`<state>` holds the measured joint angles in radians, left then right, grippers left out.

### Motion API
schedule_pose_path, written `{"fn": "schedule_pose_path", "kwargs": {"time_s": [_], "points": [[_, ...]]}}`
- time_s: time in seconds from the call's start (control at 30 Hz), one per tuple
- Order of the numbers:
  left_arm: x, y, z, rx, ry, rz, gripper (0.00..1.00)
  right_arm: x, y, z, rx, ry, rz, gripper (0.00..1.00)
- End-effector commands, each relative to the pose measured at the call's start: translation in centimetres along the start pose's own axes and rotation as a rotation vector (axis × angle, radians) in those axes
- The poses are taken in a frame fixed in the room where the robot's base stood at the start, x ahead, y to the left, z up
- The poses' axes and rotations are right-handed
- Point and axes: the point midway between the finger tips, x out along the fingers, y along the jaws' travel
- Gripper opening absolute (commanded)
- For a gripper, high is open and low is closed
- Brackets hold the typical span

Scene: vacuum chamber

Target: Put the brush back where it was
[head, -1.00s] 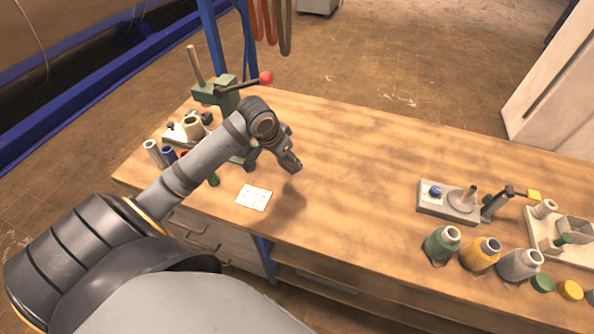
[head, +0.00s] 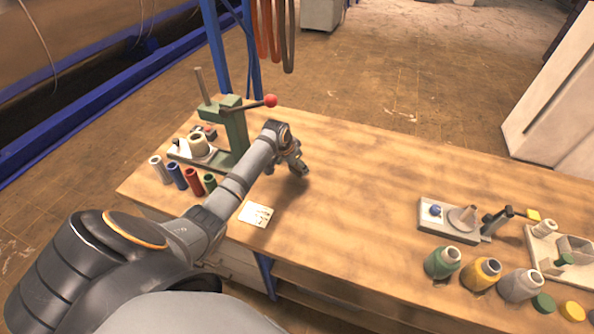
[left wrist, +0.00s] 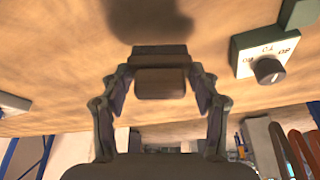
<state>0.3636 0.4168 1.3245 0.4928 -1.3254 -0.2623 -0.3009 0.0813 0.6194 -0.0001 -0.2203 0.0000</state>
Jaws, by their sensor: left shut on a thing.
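My left gripper (head: 299,170) is over the wooden bench top, to the right of the green press. In the left wrist view the gripper (left wrist: 160,78) is shut on a small block-shaped thing, which I take to be the brush (left wrist: 160,84). It has a brown wooden part and a darker band. Its shadow falls on the bench top beyond it, apart from it, so it appears held above the surface. In the head view the brush is too small and too covered by the gripper to make out. My right gripper is not in view.
The green press (head: 236,128) has a red-knobbed lever. Several coloured spools (head: 194,183) stand left of my arm. A white card (head: 256,214) lies near the front edge. Bottles (head: 480,274) and a grey fixture (head: 449,219) stand at right. The middle of the bench (head: 360,190) is clear.

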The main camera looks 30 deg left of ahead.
Motion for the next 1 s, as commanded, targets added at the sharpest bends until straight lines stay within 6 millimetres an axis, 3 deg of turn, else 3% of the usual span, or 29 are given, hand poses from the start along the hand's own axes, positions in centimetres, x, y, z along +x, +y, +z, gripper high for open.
{"fn": "schedule_pose_path", "kwargs": {"time_s": [0.33, 0.67, 0.7, 0.87, 1.0], "points": [[3.1, -0.2, 1.0, 0.0, -0.001, 0.0, 0.32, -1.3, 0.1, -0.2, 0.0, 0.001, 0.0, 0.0], [3.6, -0.2, 1.2, 0.0, 0.0, -0.001, 0.32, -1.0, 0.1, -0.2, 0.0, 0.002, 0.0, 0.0], [3.7, -0.2, 1.2, 0.0, 0.0, -0.001, 0.63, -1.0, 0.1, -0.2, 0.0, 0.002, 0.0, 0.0], [3.6, -0.2, 1.2, 0.0, 0.0, -0.001, 0.84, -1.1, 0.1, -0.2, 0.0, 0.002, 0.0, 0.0], [3.6, -0.2, 1.2, 0.0, 0.0, -0.001, 0.84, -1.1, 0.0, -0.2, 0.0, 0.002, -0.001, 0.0]]}}
